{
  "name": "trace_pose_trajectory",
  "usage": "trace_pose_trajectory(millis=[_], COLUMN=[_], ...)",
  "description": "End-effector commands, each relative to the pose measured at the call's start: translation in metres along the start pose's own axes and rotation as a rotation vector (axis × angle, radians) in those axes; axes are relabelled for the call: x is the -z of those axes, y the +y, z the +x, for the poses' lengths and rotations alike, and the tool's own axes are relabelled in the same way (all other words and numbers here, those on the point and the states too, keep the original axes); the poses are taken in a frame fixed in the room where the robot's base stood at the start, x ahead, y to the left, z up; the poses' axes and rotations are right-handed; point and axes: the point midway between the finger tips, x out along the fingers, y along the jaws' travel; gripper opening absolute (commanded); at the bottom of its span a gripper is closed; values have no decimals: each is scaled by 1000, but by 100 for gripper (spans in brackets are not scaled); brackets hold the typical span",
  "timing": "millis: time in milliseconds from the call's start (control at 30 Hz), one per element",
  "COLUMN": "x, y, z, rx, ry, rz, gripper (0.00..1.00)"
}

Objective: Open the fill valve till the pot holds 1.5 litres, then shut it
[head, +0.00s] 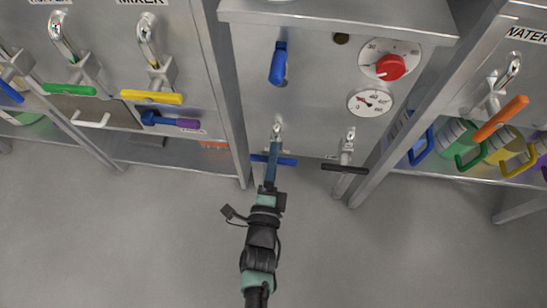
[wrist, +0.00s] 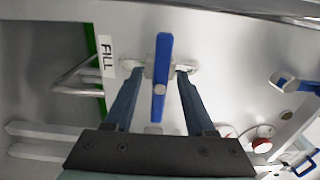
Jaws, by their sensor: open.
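The fill valve's blue handle (head: 288,161) lies crosswise on a tap low on the steel cabinet front. In the wrist view, this blue handle (wrist: 163,55) runs between my fingers, beside a "FILL" label (wrist: 106,56). My gripper (head: 274,156) is at the handle. Its two fingers (wrist: 156,76) are apart, one on each side of the handle; I cannot tell whether either touches it. The pot and its level cannot be made out.
The cabinet also bears an upright blue lever (head: 278,63), a red knob (head: 390,67), a gauge (head: 370,102) and a black-handled tap (head: 345,168). Green (head: 69,90) and yellow (head: 151,97) taps are left, an orange tap (head: 501,118) right. The floor in front is clear.

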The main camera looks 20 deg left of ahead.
Motion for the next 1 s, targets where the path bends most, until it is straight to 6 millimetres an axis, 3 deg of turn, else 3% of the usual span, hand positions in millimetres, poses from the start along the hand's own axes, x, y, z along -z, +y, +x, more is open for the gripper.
trace_pose_trajectory(millis=[33,333,733,1000], x=[0,0,0,1], y=[0,0,0,0], z=[0,0,-1,0], rx=[0,0,0,0], ry=[0,0,1,3], rz=[0,0,-18,-147], gripper=[53,0,0,0])
